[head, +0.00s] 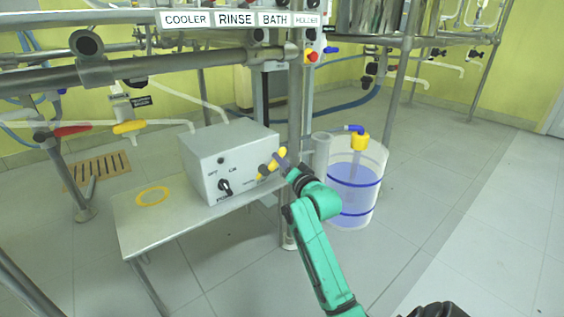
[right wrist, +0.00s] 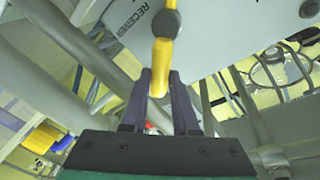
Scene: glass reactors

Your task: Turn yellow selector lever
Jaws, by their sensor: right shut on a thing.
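The yellow selector lever (head: 265,172) is on the front face of a grey control box (head: 232,160), near its right edge. It also shows in the right wrist view (right wrist: 162,58), running from a dark round pivot down between the fingers. My right gripper (head: 283,160) is at the lever's outer end. In the right wrist view, its two dark fingers (right wrist: 160,92) are shut around the lever's end, one on each side. My left gripper is out of view.
The box stands on a metal table (head: 150,225) with a yellow ring (head: 153,196) on it. A black knob (head: 224,186) is left of the lever. A clear tank (head: 352,205) stands close on the right, behind my arm. A vertical pole (head: 295,100) rises behind the gripper.

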